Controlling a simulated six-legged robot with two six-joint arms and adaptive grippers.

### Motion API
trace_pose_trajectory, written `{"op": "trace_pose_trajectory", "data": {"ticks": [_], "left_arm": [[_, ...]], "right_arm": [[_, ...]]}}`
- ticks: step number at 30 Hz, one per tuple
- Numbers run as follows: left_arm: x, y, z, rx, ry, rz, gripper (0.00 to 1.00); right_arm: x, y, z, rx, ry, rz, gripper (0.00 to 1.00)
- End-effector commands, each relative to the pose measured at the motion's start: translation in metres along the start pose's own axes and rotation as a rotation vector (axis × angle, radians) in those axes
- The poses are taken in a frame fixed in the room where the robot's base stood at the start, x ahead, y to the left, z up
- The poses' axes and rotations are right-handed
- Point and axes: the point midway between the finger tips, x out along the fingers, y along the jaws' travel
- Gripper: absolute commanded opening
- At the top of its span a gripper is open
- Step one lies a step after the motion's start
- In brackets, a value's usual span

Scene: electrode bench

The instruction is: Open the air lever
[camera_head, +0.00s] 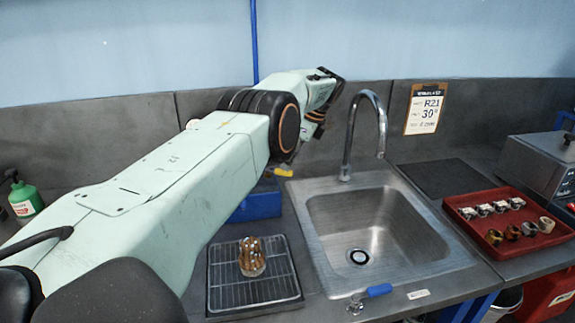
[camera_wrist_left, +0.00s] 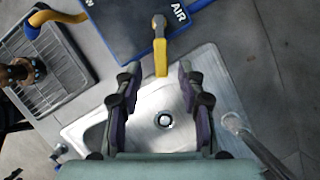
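The air lever (camera_wrist_left: 160,52) is a yellow handle on a blue panel marked AIR (camera_wrist_left: 135,25), at the top of the left wrist view. My left gripper (camera_wrist_left: 158,76) is open, its two dark fingers spread to either side of the lever's near end. I cannot tell whether either finger touches it. In the head view a small yellow piece (camera_head: 283,172) shows just below my left wrist, above a blue box (camera_head: 257,206). The left fingers are mostly hidden there by my own arm. My right gripper is not in view.
A steel sink (camera_head: 330,240) with a tall faucet (camera_head: 350,130) lies to the right. A drying rack (camera_head: 225,290) holds a brown object (camera_head: 251,258). A second yellow-and-blue handle (camera_wrist_left: 38,25) stands near the rack. A red tray (camera_head: 490,250) of small parts is at the far right.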

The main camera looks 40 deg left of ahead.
Motion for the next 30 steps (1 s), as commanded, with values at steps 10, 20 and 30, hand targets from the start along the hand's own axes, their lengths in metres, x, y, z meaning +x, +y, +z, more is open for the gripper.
{"op": "trace_pose_trajectory", "data": {"ticks": [10, 20, 30], "left_arm": [[-0.041, 0.001, -0.001, 0.001, 0.0, -0.003, 0.4], [-0.045, 0.001, -0.001, 0.003, 0.001, -0.002, 0.4], [-0.061, 0.011, -0.047, 0.099, -0.037, -0.013, 0.13]], "right_arm": [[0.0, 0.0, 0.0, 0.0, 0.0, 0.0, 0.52], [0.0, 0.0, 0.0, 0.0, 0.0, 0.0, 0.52], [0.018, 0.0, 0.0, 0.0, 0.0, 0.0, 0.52]]}}
